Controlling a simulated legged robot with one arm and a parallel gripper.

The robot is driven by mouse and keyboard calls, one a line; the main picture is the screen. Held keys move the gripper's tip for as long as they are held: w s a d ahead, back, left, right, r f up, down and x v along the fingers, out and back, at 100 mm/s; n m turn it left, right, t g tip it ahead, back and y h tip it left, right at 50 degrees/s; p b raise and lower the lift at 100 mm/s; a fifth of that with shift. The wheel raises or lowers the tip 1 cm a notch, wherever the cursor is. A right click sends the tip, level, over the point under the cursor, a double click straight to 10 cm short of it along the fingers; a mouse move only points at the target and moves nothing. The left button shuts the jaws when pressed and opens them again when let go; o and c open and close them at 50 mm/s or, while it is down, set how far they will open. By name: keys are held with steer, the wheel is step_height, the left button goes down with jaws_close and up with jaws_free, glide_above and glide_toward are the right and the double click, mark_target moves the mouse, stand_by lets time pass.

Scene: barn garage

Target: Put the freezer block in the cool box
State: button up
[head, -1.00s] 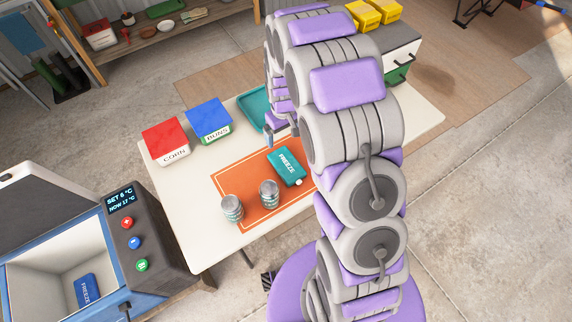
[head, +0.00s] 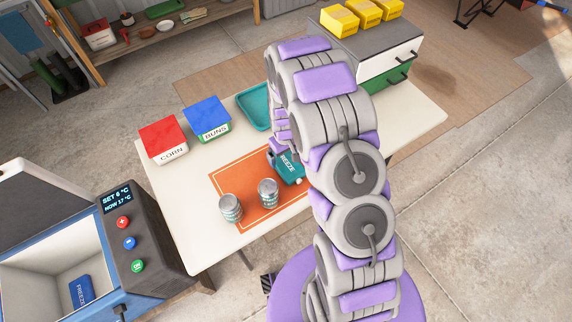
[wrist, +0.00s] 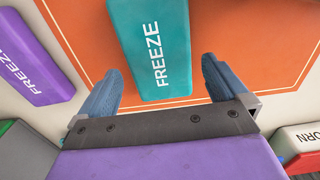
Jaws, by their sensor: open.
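A teal block marked FREEZE (head: 290,172) lies on the orange mat on the table, and it also shows in the wrist view (wrist: 150,40). My gripper (wrist: 160,70) is open and empty, its blue fingers on either side of the teal block's near end. In the head view my arm hides most of the gripper. A purple block marked FREEZE (wrist: 35,60) lies to the left in the wrist view; the arm hides it in the head view. The cool box (head: 150,258) stands open at lower left, with a blue FREEZE block (head: 80,290) inside.
Two cans (head: 230,208) (head: 268,192) stand on the orange mat (head: 245,180), left of the teal block. A CORN box (head: 163,140), a BUNS box (head: 207,119) and a teal tray (head: 252,108) sit further back. A drawer unit (head: 388,62) carries yellow boxes (head: 362,12).

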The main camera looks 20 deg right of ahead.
mark_target(286, 162)
step_height(286, 162, down, 4)
steer(key=shift+s+d+b, duration=0.1)
steer(key=shift+d+b, duration=0.05)
steer(key=shift+b, duration=0.25)
steer(key=shift+r, duration=0.1)
steer(key=c, duration=1.2)
